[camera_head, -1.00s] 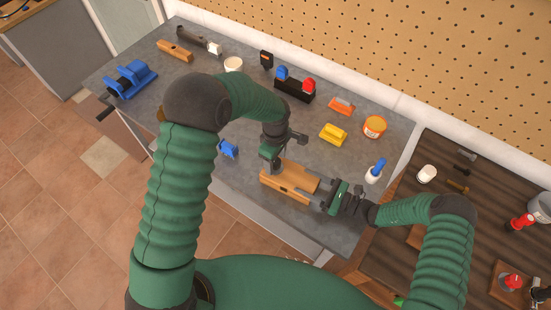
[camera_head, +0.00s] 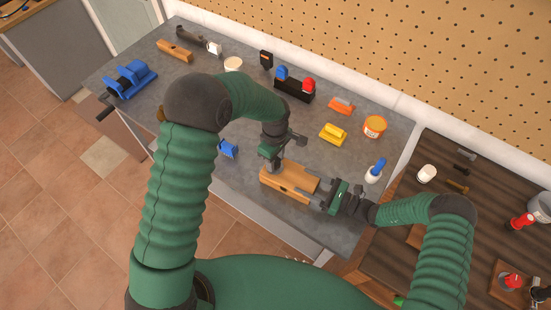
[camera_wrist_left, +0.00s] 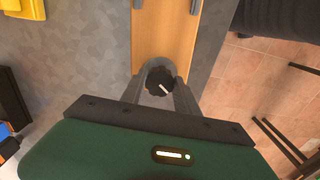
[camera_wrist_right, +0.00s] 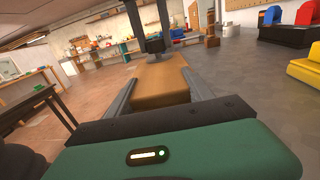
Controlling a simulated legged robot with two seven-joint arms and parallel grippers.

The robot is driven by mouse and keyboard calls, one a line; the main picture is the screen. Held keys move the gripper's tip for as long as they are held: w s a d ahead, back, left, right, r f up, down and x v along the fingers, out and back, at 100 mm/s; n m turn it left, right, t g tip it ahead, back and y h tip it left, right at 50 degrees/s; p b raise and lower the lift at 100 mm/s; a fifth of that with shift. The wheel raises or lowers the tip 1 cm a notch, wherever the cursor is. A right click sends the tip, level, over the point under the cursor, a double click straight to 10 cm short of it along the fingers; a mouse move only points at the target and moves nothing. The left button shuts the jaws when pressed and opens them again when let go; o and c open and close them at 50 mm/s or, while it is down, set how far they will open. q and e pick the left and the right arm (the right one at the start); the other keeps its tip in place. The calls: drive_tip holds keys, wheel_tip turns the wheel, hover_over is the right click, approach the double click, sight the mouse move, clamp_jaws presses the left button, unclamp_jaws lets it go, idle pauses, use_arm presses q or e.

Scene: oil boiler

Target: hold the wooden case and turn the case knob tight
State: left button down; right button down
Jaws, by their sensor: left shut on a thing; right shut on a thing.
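The wooden case (camera_head: 290,178) lies near the front edge of the grey workbench. It also shows in the left wrist view (camera_wrist_left: 160,32) and in the right wrist view (camera_wrist_right: 158,84). My right gripper (camera_head: 322,197) is shut on the right end of the case, one finger along each side. The black case knob (camera_wrist_left: 159,82) with a white mark sits on top of the case near its other end. My left gripper (camera_wrist_left: 160,92) comes from above and is shut on the knob, a finger on either side. The head view mostly hides the knob behind my left gripper.
On the bench behind stand a yellow block (camera_head: 333,133), an orange tub (camera_head: 374,126), a white bottle with a blue top (camera_head: 375,171) and a black holder (camera_head: 295,88). A small blue thing (camera_head: 228,149) lies left of the case. A dark wooden table (camera_head: 440,210) adjoins at right.

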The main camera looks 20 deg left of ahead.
use_arm(q)
drive_tip(key=m, duration=0.3)
drive_tip(key=shift+m, duration=0.4)
drive_tip(key=m, duration=0.4)
drive_tip(key=shift+m, duration=0.3)
drive_tip(key=m, duration=0.3)
drive_tip(key=shift+a+m, duration=0.1)
drive_tip(key=shift+m, duration=0.2)
use_arm(e)
drive_tip(key=shift+f, duration=0.1)
use_arm(q)
drive_tip(key=m, duration=0.4)
drive_tip(key=shift+m, duration=0.3)
drive_tip(key=m, duration=0.5)
drive_tip(key=shift+w+a, duration=0.1)
drive_tip(key=m, duration=0.5)
drive_tip(key=shift+a+m, duration=0.1)
drive_tip(key=shift+m, duration=0.3)
use_arm(e)
drive_tip(key=shift+s, duration=0.1)
use_arm(q)
drive_tip(key=c, duration=0.9)
unclamp_jaws()
